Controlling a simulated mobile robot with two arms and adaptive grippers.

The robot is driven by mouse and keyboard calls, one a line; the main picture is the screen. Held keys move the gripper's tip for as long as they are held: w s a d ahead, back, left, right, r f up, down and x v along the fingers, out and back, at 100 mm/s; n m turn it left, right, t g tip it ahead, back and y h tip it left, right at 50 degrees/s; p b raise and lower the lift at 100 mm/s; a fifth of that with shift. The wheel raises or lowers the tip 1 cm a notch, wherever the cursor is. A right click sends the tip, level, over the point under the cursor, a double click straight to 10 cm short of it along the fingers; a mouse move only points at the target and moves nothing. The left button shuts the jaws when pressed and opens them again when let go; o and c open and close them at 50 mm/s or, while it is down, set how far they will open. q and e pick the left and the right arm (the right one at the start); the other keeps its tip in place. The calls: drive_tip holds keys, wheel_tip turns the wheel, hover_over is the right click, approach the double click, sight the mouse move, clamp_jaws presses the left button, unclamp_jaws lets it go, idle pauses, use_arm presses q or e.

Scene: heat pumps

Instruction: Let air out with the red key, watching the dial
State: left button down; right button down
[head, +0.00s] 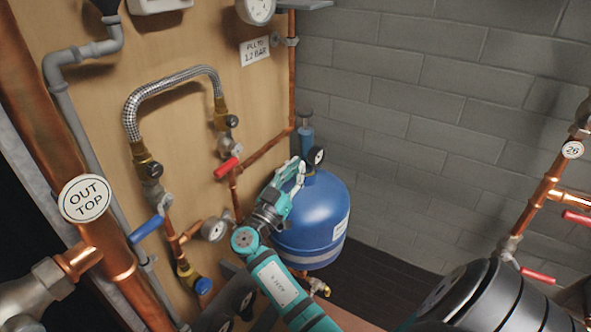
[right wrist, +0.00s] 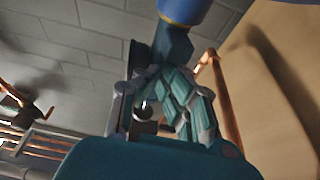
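My right gripper (head: 294,172), teal and grey, is in front of the blue vessel's (head: 318,222) upper left side. It is close to the small dial (head: 316,156) on the vessel's top; I cannot tell whether they touch. In the right wrist view its fingers (right wrist: 162,88) reach up to a dark blue part, beside a dark disc (right wrist: 136,62). A small round metal part shows between the fingers. I cannot tell whether they grip anything. A red lever handle (head: 226,167) sits on the board's copper pipe; no separate red key can be made out. My left gripper is not seen.
The wooden board carries a braided hose (head: 172,82), a blue-handled valve (head: 147,229), a small gauge (head: 214,229) and an upper gauge (head: 257,10). A thick copper pipe (head: 25,75) stands at left. Copper pipes with red levers (head: 538,276) are at right. Grey wall lies behind.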

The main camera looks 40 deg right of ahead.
drive_tip(key=shift+s+d+f, duration=0.1)
drive_tip(key=shift+d+f, duration=0.1)
drive_tip(key=shift+f, duration=0.25)
idle(0.4)
drive_tip(key=shift+a+f, duration=0.1)
drive_tip(key=shift+a, duration=0.05)
drive_tip(key=v, duration=0.7)
drive_tip(key=shift+s+a, duration=0.2)
drive_tip(key=shift+a, duration=0.25)
drive_tip(key=shift+a, duration=0.1)
drive_tip(key=shift+r, duration=0.3)
idle(1.1)
